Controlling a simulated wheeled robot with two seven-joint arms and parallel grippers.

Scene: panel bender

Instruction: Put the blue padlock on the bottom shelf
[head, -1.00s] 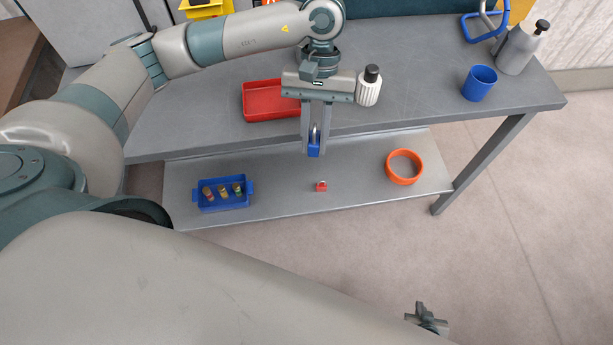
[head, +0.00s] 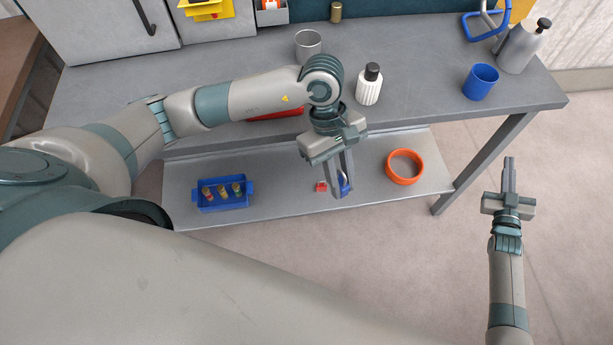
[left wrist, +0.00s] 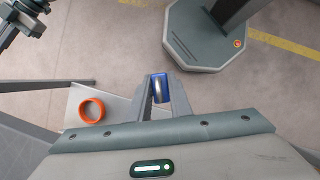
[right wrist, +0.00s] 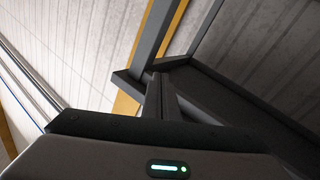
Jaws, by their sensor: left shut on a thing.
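The blue padlock (head: 345,185) is between the fingers of my left gripper (head: 341,191), which is shut on it; it also shows in the left wrist view (left wrist: 160,88). In the head view the left gripper and padlock appear over the front part of the bottom shelf (head: 285,180), in front of the workbench; their height above the shelf is hard to tell. My right gripper (head: 509,165) is off to the right, away from the bench, with its fingers together and nothing visible between them.
On the bottom shelf are a small red item (head: 321,187) just left of the gripper, an orange ring (head: 404,167) and a blue bin (head: 222,204) holding three small items. The bench top (head: 420,85) overhangs the shelf. A white bottle (head: 368,88) stands near its front edge.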

